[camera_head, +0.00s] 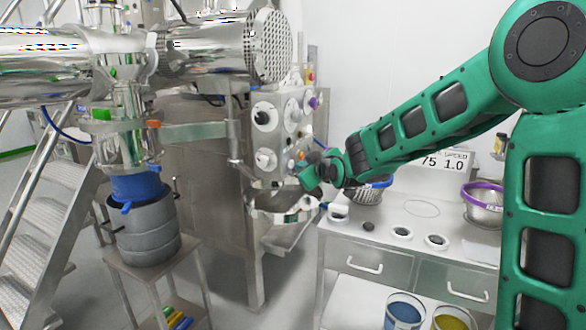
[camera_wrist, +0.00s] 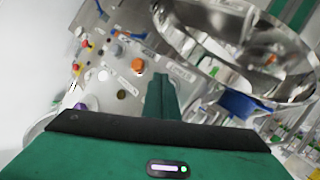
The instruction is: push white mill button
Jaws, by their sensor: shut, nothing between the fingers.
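The mill's control panel (camera_head: 280,132) stands upright at the middle of the head view, with several round knobs and buttons. In the wrist view a small round white button (camera_wrist: 102,76) shows on the panel, left of an orange knob (camera_wrist: 137,65). I cannot tell surely which control in the head view is that white button. My gripper (camera_head: 306,181) is in front of the panel's lower right part. In the wrist view its green fingers (camera_wrist: 160,92) are together and empty, pointing towards the panel, right of the white button. Contact with the panel cannot be made out.
A steel bench (camera_head: 385,222) with bowls and small cups stands right of the panel, below my arm. A large steel cylinder (camera_head: 215,48) sits above the panel. A grey drum (camera_head: 147,232) stands on a small table at the left, near metal stairs (camera_head: 45,215).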

